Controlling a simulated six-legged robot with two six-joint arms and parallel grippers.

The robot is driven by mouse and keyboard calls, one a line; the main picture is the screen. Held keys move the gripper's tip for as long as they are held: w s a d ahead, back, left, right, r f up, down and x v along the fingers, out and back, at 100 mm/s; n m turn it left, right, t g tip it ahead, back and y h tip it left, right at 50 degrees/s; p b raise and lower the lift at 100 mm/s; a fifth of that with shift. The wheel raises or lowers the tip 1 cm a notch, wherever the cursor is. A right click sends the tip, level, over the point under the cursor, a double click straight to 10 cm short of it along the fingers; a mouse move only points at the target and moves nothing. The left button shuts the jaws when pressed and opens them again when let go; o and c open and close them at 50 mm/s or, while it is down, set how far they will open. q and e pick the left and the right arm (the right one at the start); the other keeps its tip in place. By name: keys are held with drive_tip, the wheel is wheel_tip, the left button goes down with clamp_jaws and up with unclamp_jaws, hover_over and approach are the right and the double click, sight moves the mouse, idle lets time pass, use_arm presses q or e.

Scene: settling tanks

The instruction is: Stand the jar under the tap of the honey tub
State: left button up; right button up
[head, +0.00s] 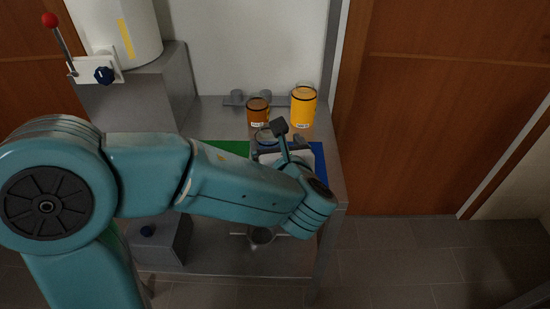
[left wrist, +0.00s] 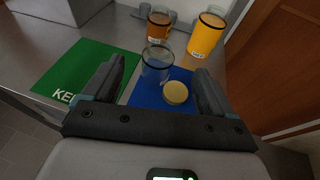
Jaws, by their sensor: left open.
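The honey tub (head: 128,30) is white with a yellow strip and stands on a grey block at the back left. Its tap (head: 98,70) has a white body, a dark blue knob and a lever with a red ball. An empty clear jar (left wrist: 156,72) with a dark rim stands upright near the blue mat; in the head view my arm partly hides it (head: 264,136). My left gripper (left wrist: 158,70) is open, its fingers appearing either side of the jar without visible contact. Whether the jar is between the fingertips or beyond them is unclear. My right gripper is not in view.
A yellow lid (left wrist: 176,92) lies on the blue mat (left wrist: 146,98). A green mat (left wrist: 88,68) with white letters lies left. Amber (head: 258,110) and yellow (head: 303,108) filled jars stand behind. The bench (head: 212,118) looks clear between the tub's block and the jars.

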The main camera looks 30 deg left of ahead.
use_arm(q)
drive_tip(key=f, duration=0.2)
drive_tip(key=b, duration=0.2)
approach(267, 124)
drive_tip(key=x, duration=0.2)
drive_tip(key=f+x, duration=0.1)
drive_tip(key=x, duration=0.1)
drive_tip(key=shift+w, duration=0.1)
drive_tip(key=x, duration=0.5)
drive_tip(key=shift+w+a+f+p, duration=0.15)
drive_tip(key=shift+w+a+p, duration=0.05)
drive_tip(key=shift+a+p, duration=0.1)
drive_tip(key=shift+c, duration=0.3)
drive_tip(key=c, duration=1.3)
wheel_tip(267, 124, up, 20)
drive_tip(key=p, duration=0.4)
